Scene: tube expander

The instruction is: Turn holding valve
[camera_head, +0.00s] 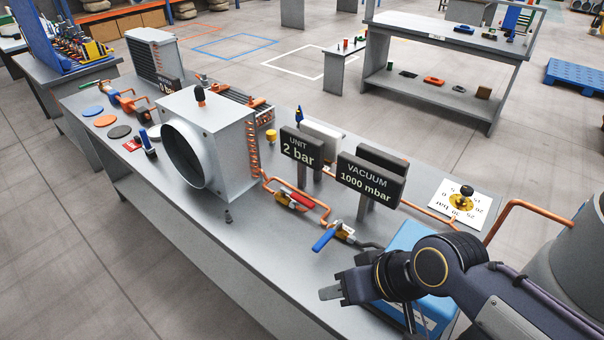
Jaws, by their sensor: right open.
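Two hand valves sit on the copper pipework on the grey bench. One valve has a blue lever (326,240) on a brass body (345,230). The other has a red lever (299,198) and lies further back, to the left. I cannot tell which one is the holding valve. My right gripper (332,291) is open and empty. It is in front of the blue lever, apart from it, with its fingers pointing left. A sign reading "VACUUM 1000 mbar" (371,180) stands behind the blue-lever valve. My left gripper is not in view.
A blue box (408,238) is partly hidden behind my right arm. A dial card with a black knob (467,190) lies at the right. A "UNIT 2 bar" sign (302,148) and a grey fan unit (219,140) stand to the left.

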